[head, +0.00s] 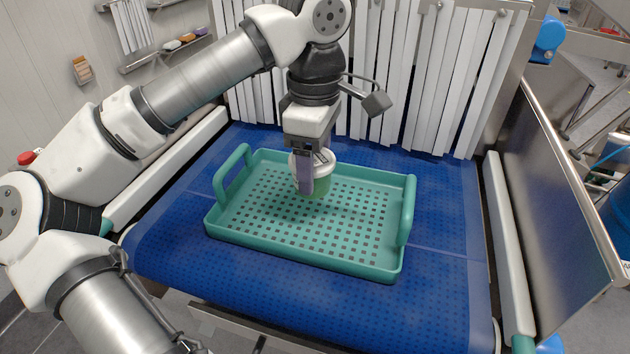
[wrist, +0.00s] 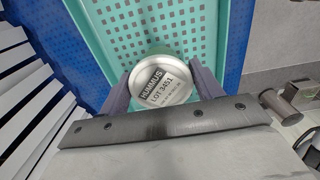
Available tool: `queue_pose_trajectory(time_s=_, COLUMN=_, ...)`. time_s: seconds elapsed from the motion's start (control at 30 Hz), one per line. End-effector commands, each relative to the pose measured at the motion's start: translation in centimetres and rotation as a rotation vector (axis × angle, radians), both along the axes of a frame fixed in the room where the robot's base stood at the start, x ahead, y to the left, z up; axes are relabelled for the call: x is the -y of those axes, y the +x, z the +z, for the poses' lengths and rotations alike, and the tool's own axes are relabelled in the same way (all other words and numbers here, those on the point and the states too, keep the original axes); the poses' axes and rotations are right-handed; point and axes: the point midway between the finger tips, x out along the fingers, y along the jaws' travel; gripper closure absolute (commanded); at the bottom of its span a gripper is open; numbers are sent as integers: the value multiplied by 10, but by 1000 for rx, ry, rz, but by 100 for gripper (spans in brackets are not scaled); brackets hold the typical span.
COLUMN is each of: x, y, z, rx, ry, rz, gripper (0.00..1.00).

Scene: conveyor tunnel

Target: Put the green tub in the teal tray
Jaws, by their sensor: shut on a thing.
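The green tub (head: 319,186) has a pale lid and shows in the head view over the far middle part of the teal tray (head: 300,262). In the wrist view the tub (wrist: 162,82) shows its lid, with a label reading HUMMUS LOT 3451. My gripper (head: 306,178) points down and is shut on the tub, with one finger on each side of it in the wrist view (wrist: 160,90). The tub is upright and inside the tray's outline. I cannot tell whether its base touches the tray floor. The perforated tray (wrist: 120,35) holds nothing else that I can see.
The tray lies on a blue conveyor belt (head: 440,290), with a raised handle at each end. White strip curtains (head: 400,75) hang behind it. Metal side rails and a steel panel (head: 565,170) stand at the right. The belt is bare around the tray.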

Motion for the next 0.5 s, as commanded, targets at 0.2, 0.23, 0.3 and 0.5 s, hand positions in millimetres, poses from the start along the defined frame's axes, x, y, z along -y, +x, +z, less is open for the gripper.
queue_pose_trajectory(time_s=0.2, x=0, y=0, z=-15, rx=-2, ry=-2, rz=0, gripper=76)
queue_pose_trajectory(time_s=0.23, x=0, y=0, z=-19, rx=-2, ry=-2, rz=-1, gripper=76)
queue_pose_trajectory(time_s=0.3, x=0, y=0, z=-30, rx=-3, ry=-1, rz=0, gripper=76)
queue_pose_trajectory(time_s=0.5, x=0, y=0, z=-49, rx=1, ry=-1, rz=1, gripper=76)
